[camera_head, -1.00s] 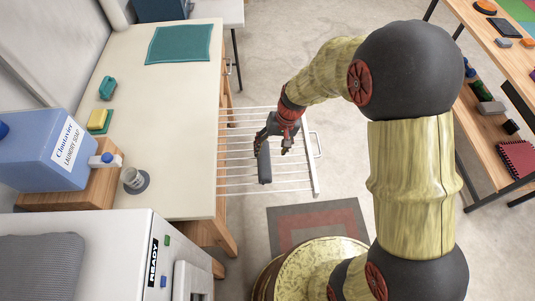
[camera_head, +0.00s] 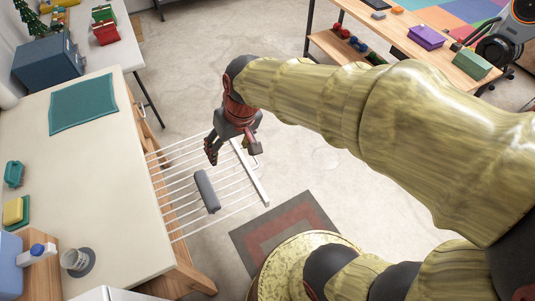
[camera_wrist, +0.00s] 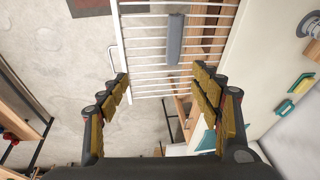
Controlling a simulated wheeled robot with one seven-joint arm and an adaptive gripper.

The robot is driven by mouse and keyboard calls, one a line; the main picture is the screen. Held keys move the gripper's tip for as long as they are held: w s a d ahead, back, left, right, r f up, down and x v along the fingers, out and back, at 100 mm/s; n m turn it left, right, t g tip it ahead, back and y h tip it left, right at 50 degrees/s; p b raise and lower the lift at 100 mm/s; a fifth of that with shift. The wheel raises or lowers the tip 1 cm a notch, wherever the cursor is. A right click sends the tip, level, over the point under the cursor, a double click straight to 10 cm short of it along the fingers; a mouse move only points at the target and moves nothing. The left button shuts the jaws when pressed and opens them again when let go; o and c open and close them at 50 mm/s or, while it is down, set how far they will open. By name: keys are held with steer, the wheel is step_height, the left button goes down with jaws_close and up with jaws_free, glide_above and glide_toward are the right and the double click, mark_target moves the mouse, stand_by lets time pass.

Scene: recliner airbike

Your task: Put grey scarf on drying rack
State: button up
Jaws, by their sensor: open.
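The grey scarf (camera_head: 207,191) lies as a narrow folded strip across the bars of the white drying rack (camera_head: 250,172). The rack sticks out from the side of the white-topped table. In the wrist view the scarf (camera_wrist: 175,38) rests on the rack's rails (camera_wrist: 145,45), apart from my fingers. My gripper (camera_head: 232,150) is open and empty, above the rack's far end, beyond the scarf in the head view. In the wrist view both fingers of my gripper (camera_wrist: 165,95) are spread wide with nothing between them.
A wooden shelf unit (camera_head: 420,45) stands at the back right. The floor right of the rack is clear, with a grey and red mat (camera_head: 285,225).

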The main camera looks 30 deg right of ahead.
steer(key=s+d+r+t, duration=0.1)
steer(key=s+d+r, duration=0.1)
steer(key=s, duration=0.3)
steer(key=s+d+r+t+h, duration=0.1)
steer(key=s+d+r, duration=0.2)
steer(key=s+r, duration=0.2)
steer(key=shift+s+t+h, duration=0.3)
steer(key=shift+s, duration=0.4)
